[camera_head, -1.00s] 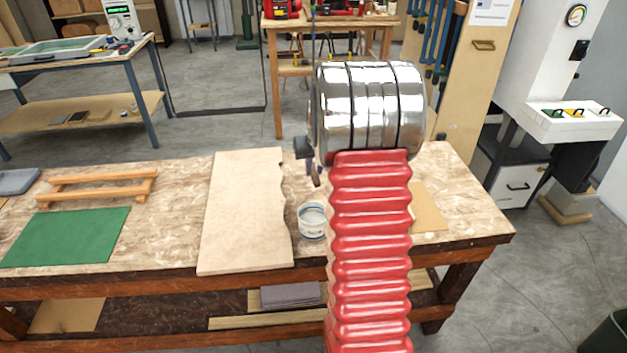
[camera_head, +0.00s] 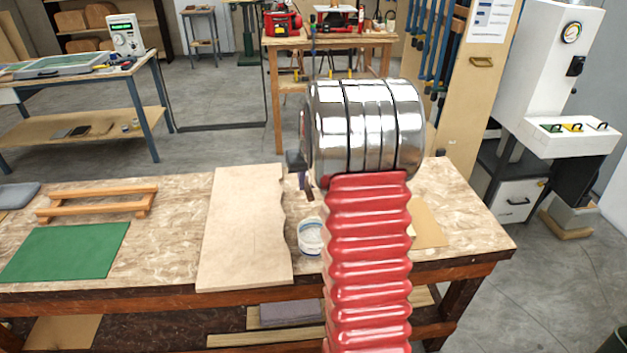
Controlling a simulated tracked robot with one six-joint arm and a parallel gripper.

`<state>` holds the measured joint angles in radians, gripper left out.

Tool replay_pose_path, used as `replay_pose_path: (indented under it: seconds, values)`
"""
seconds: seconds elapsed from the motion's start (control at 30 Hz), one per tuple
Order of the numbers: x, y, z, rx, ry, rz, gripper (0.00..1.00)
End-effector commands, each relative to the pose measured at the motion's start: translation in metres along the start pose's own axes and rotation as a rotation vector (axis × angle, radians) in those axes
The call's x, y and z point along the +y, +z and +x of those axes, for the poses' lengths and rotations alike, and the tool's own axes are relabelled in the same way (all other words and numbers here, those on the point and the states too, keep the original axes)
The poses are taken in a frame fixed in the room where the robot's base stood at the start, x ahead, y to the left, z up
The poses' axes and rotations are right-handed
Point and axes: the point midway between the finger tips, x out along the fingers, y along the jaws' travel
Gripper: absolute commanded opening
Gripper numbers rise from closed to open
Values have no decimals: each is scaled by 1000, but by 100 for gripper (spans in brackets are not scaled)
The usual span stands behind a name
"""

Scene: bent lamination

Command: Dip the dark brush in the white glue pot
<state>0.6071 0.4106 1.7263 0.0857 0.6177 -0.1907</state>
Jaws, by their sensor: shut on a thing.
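The white glue pot (camera_head: 311,238) stands on the bench right of the pale board, partly covered by my red arm sleeve. My gripper (camera_head: 297,160) shows only as a small dark part at the left of my chrome arm joint; the rest is hidden behind it. It is shut on the dark brush (camera_head: 308,189), whose lower end shows just below the gripper. In the picture this end is a little above the pot's rim. I cannot tell their distance in depth, and no contact shows.
A pale wavy-edged board (camera_head: 240,230) lies left of the pot. A green mat (camera_head: 65,250) and a wooden rack (camera_head: 95,200) lie farther left. A tan sheet (camera_head: 428,228) lies right of my arm. The bench (camera_head: 170,225) is bare between mat and board.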

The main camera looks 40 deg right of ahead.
Motion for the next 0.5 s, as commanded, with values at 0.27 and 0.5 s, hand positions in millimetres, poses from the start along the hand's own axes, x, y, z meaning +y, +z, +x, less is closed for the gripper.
replay_pose_path:
  seconds: [0.27, 0.5]
  values:
    - [-101, 24, 0, -2, -46, -118, 0]
    - [-191, 63, -5, -1, -94, -233, 0]
